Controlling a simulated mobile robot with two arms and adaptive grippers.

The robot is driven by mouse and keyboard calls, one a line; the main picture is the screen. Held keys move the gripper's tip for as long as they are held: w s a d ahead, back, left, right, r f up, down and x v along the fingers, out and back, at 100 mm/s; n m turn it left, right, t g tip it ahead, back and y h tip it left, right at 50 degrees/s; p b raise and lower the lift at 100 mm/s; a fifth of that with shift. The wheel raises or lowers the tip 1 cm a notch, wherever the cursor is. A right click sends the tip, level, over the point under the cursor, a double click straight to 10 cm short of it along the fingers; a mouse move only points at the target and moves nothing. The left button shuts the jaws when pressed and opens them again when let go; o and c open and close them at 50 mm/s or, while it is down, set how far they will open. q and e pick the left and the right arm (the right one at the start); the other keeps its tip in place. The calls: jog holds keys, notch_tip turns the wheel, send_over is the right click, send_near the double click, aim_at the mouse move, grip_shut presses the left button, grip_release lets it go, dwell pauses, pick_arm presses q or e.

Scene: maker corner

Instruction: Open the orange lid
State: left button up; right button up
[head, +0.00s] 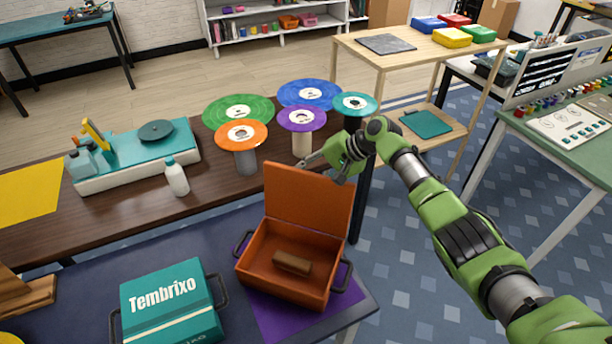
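The orange lid (307,199) stands raised, roughly upright, at the back edge of the orange box (283,284). The box is open toward me, and a brown block (292,263) lies inside it. My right gripper (322,171) is at the lid's top edge, near its middle and right. Its fingers are spread apart with nothing seen between them. I cannot tell whether it touches the lid. My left gripper is not in view.
A teal box labelled Tembrixo (170,302) stands left of the orange box, on the same table (70,275). Behind, a dark wooden table (130,212) carries round discs on stands, including an orange one (241,134), and a small white bottle (176,178).

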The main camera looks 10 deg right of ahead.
jog(key=v, duration=1.2)
